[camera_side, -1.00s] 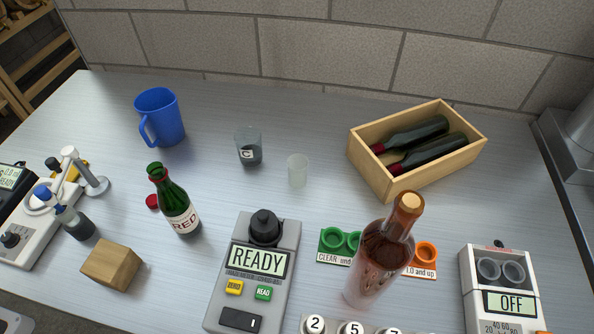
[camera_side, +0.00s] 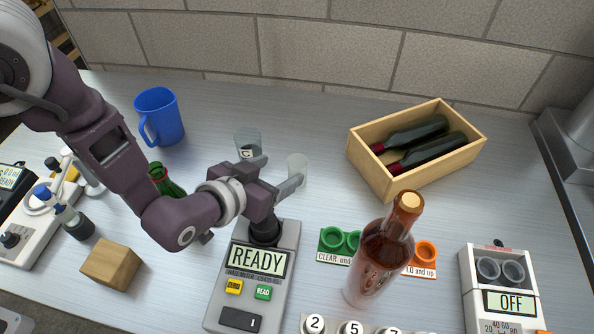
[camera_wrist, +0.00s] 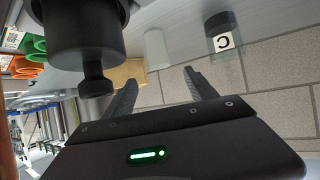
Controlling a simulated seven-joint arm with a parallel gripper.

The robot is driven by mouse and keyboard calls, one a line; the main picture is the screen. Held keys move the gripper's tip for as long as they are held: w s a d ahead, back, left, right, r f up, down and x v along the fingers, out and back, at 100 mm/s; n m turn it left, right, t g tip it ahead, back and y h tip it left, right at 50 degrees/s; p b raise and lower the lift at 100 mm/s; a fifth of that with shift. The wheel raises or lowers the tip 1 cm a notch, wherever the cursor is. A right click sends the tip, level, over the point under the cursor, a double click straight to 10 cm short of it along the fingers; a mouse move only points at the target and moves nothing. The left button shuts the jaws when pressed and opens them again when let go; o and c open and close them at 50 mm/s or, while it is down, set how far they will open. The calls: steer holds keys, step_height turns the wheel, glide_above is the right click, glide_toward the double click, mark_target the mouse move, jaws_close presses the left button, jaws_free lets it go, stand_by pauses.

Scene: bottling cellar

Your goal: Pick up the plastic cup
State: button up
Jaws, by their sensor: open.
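The plastic cup (camera_side: 298,165) is small, frosted and clear, and stands upright on the grey bench in the side view. It also shows in the wrist view (camera_wrist: 156,48), beyond the fingertips. My gripper (camera_side: 282,168) reaches over the bench from the left with its fingers spread and nothing between them. In the side view one finger overlaps the lower part of the cup; I cannot tell whether they touch. In the wrist view the open fingers (camera_wrist: 162,78) are apart, with the cup ahead of them.
A beaker marked C (camera_side: 247,141) stands just left of the cup. The READY meter (camera_side: 250,290) with its black knob lies close below my gripper. A wooden crate of bottles (camera_side: 378,178) is to the right, a pink bottle (camera_side: 375,270) in front, a blue mug (camera_side: 163,115) behind left.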

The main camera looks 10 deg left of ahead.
mark_target(303, 159)
steer(key=x, duration=0.7)
steer(key=shift+f, duration=0.15)
jaws_close()
